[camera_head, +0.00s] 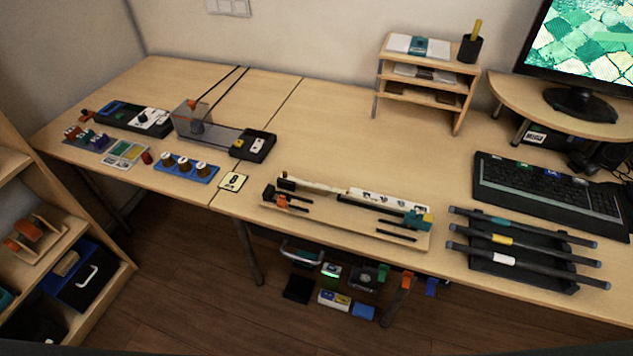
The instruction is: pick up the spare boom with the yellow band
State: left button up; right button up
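The spare boom with the yellow band (501,240) is a long dark rod. It lies across a black rack (520,272) near the front edge of the desk at the right. It is the middle of three similar rods. The rod with a teal band (497,220) lies behind it, and the rod with a white band (503,259) lies in front, with gaps between them. Both ends of the yellow-banded boom stick out past the rack. Neither of my grippers shows in this view.
A wooden board (330,226) with dark rods and small fittings lies left of the rack. A keyboard (550,195) lies close behind the rack. A wooden shelf unit (425,78) stands at the back. The desk's middle (330,130) is clear.

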aim_at(595, 264)
jog(key=z, duration=1.55)
